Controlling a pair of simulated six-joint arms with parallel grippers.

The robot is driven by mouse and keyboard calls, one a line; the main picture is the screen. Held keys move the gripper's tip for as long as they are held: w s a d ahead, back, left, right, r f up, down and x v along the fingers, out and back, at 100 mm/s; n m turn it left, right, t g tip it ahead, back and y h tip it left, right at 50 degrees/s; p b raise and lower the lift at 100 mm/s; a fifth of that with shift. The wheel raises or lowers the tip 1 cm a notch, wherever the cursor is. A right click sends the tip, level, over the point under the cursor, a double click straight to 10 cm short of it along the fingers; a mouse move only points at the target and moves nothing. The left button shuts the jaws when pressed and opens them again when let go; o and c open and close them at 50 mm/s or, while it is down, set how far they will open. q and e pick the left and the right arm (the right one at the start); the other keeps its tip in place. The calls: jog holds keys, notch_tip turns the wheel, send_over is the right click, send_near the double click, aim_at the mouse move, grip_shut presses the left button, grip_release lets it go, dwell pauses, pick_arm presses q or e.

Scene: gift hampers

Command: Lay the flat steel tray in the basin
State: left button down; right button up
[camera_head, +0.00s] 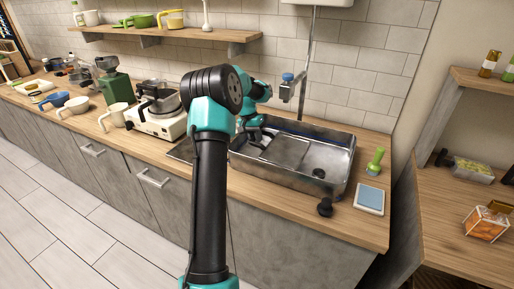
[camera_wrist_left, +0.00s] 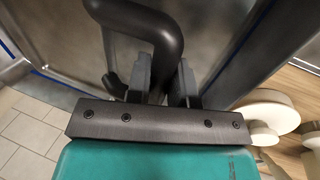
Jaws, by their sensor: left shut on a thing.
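The flat steel tray (camera_head: 287,151) is a grey rectangular sheet inside the steel basin (camera_head: 345,168), toward its left and middle. I cannot tell whether it touches the basin floor. My left gripper (camera_head: 258,134) is over the basin's left back part, at the tray's edge. In the left wrist view my left gripper (camera_wrist_left: 163,82) is shut on a thick, dark curved handle (camera_wrist_left: 158,28), with grey metal of the tray (camera_wrist_left: 75,35) behind it. My forearm hides part of the basin's left side. My right gripper is not in view.
A faucet (camera_head: 300,90) rises behind the basin. A white stove with a pot (camera_head: 160,122) and a cream mug (camera_head: 114,117) stand left.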

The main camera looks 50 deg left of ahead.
aim_at(257, 153)
pick_arm(q)
jog(key=shift+f, duration=2.5)
jog(key=c, duration=1)
grip_release()
jog(key=v, duration=1.2)
jog(key=shift+w, duration=0.1)
